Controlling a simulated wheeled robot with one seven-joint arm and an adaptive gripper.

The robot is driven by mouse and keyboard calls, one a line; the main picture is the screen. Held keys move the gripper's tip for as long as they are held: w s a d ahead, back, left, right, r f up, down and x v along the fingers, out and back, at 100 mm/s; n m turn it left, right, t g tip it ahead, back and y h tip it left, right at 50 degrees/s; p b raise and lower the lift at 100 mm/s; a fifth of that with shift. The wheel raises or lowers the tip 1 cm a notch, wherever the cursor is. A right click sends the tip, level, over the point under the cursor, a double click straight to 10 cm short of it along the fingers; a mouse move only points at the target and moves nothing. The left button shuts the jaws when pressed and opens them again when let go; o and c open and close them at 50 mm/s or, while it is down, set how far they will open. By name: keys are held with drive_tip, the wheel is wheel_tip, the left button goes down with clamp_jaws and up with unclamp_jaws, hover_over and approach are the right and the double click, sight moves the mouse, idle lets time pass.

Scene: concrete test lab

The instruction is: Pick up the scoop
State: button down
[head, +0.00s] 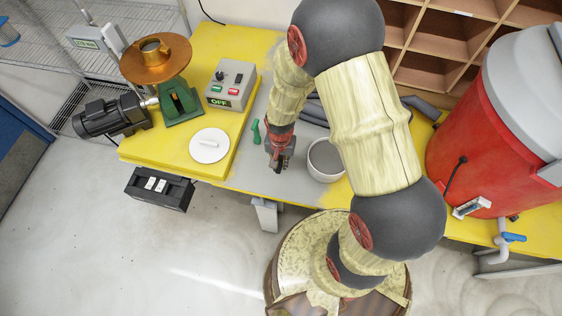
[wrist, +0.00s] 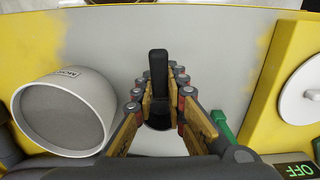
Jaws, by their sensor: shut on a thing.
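The black scoop (wrist: 158,72) is between the two fingers of my gripper (wrist: 160,92) in the wrist view. Its straight dark handle points away from the wrist, and its wider dark end sits deeper between the fingers. My gripper is shut on it. In the head view my gripper (head: 279,160) points down over the grey part of the table, and the scoop is hard to make out there. I cannot tell whether the scoop touches the table.
A grey-filled white container (head: 326,159) stands close right of my gripper. A green object (head: 256,132) lies close left. A white lid (head: 209,146) and control box (head: 230,86) are farther left. A red barrel (head: 470,130) stands at right.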

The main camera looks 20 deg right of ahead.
drive_tip(key=s+a+r, duration=0.5)
drive_tip(key=s+r, duration=0.1)
drive_tip(key=s, duration=0.4)
drive_tip(key=shift+a+r, duration=0.15)
drive_tip(key=shift+r, duration=0.15)
drive_tip(key=c, duration=2.3)
unclamp_jaws()
clamp_jaws()
drive_tip(key=shift+w, duration=0.1)
